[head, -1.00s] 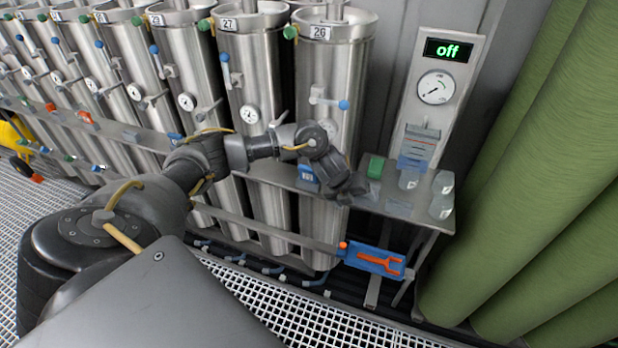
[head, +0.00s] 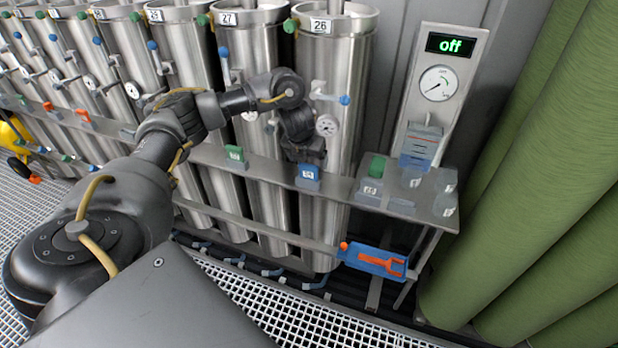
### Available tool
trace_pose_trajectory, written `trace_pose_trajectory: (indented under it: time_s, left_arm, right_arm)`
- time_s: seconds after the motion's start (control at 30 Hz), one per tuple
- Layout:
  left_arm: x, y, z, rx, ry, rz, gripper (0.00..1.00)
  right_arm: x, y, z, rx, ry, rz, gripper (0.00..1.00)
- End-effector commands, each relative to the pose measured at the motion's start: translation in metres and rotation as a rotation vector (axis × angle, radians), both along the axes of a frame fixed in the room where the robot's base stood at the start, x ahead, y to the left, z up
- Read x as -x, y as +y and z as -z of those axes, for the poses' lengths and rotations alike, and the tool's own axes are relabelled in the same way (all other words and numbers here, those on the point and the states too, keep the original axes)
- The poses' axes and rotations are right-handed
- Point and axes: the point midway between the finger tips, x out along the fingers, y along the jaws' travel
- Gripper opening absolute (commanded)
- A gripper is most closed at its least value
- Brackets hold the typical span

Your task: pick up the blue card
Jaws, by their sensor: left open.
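A blue card (head: 308,172) stands in a small grey holder on the metal shelf (head: 262,168), in front of the vessel marked 26. My left gripper (head: 306,160) points down just above the blue card, close over its top edge. It is open; I cannot tell whether the fingers touch the card. The right gripper is not in view.
A green card (head: 235,154) stands to the left on the shelf, another green card (head: 377,167) to the right. Clear jars (head: 445,203) stand at the shelf's right end, below a gauge panel (head: 437,84) reading "off". Steel vessels (head: 335,75) rise behind the shelf.

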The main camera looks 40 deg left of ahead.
Motion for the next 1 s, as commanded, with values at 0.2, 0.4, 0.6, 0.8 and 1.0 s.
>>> trace_pose_trajectory:
  time_s: [0.2, 0.4, 0.6, 0.8, 1.0]
  left_arm:
    - [-0.002, 0.001, 0.006, -0.001, -0.001, -0.001, 0.84]
    - [-0.008, 0.004, 0.030, 0.002, 0.004, -0.003, 0.84]
    - [-0.016, 0.008, 0.051, 0.001, 0.001, -0.003, 0.84]
    - [-0.018, 0.008, 0.054, -0.001, -0.001, -0.001, 0.84]
    - [-0.018, 0.008, 0.054, -0.001, -0.001, -0.001, 0.69]
  right_arm:
    - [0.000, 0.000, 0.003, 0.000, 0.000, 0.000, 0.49]
    - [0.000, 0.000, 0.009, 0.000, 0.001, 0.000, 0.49]
    - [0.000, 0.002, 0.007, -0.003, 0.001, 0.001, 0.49]
    - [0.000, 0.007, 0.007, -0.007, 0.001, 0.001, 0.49]
    - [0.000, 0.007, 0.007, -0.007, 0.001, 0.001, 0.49]
